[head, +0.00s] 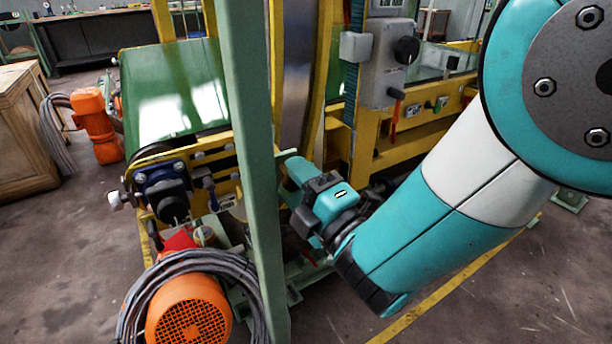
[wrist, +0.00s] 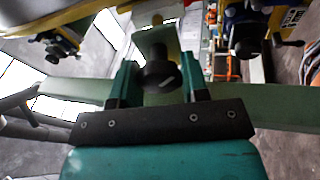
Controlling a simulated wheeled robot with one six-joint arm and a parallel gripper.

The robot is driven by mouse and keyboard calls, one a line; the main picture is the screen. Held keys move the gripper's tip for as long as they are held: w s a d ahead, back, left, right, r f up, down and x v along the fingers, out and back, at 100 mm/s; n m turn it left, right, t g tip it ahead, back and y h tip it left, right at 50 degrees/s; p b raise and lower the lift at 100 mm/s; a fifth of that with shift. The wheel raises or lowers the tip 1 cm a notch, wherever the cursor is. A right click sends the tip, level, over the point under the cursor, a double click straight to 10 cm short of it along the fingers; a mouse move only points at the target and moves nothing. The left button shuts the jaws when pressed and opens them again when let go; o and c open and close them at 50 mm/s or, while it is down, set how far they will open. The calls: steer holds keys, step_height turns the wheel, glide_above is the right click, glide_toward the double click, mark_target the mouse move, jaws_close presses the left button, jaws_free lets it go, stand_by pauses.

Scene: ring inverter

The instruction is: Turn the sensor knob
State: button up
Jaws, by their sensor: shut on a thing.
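In the wrist view a black round knob (wrist: 160,74) sits between the two teal fingers of my gripper (wrist: 159,70). The fingers are shut on it, one on each side. A pale green plate (wrist: 157,38) shows just behind the knob. In the head view my gripper (head: 291,172) is beside the green post, low in the middle of the picture. The post and my own wrist hide the fingertips and the held knob there.
The green upright post (head: 250,150) stands close in front of my gripper. A yellow-framed conveyor with a green belt (head: 175,85) is behind it. An orange motor (head: 188,312) with coiled cable is at lower left. A grey box with a black knob (head: 406,49) is at upper right.

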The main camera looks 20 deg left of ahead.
steer(key=shift+m+b, duration=0.35)
steer(key=shift+m, duration=0.45)
steer(key=o, duration=0.6)
steer(key=shift+s+a, duration=0.1)
steer(key=shift+o, duration=0.2)
